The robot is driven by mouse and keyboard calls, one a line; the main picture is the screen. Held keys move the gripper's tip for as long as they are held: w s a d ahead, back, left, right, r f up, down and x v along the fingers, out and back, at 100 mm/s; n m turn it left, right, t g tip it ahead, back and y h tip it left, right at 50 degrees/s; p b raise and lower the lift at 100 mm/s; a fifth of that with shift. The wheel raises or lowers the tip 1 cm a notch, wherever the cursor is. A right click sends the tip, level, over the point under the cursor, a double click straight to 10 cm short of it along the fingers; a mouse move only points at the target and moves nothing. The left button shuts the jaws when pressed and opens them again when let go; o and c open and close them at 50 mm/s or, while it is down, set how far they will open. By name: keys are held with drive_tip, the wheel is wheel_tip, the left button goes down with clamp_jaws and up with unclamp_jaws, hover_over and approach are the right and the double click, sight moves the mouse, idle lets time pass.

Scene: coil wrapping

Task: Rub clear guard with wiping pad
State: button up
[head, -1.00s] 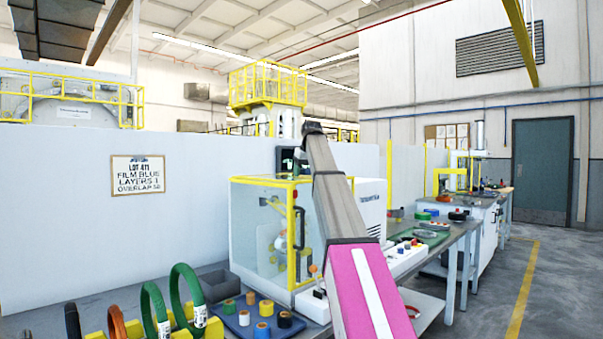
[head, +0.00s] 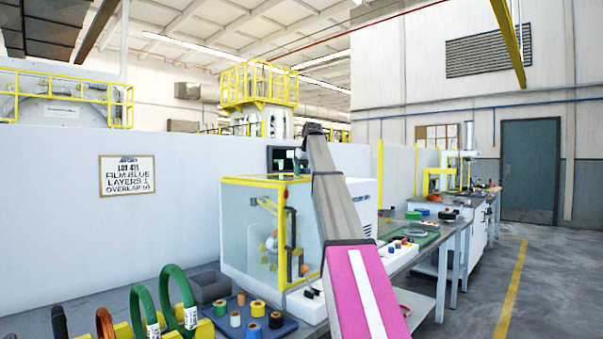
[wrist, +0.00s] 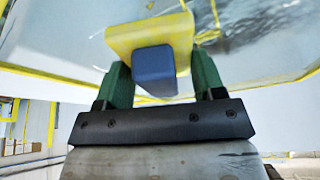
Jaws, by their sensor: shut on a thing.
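The clear guard (head: 240,236) is a see-through box with yellow edges on the bench, left of my arm in the head view. In the wrist view the clear guard (wrist: 260,50) fills the upper part, with grey smears on its panel. My gripper (wrist: 163,82), with green fingers, is shut on the wiping pad. The wiping pad (wrist: 125,40) has a yellow face block and a blue grip between the fingers. The pad is at or very near the panel; I cannot tell if it touches. In the head view my arm hides the gripper and pad.
A blue tray (head: 282,328) with several tape rolls lies in front of the guard. Green rings (head: 178,300) stand in a yellow rack at the lower left. A grey bin (head: 208,286) sits behind the tray. The floor (head: 480,280) at right is clear.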

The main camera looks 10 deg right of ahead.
drive_tip(key=shift+w+d+r, duration=0.1)
drive_tip(key=shift+w+d, duration=0.35)
drive_tip(key=shift+d, duration=0.15)
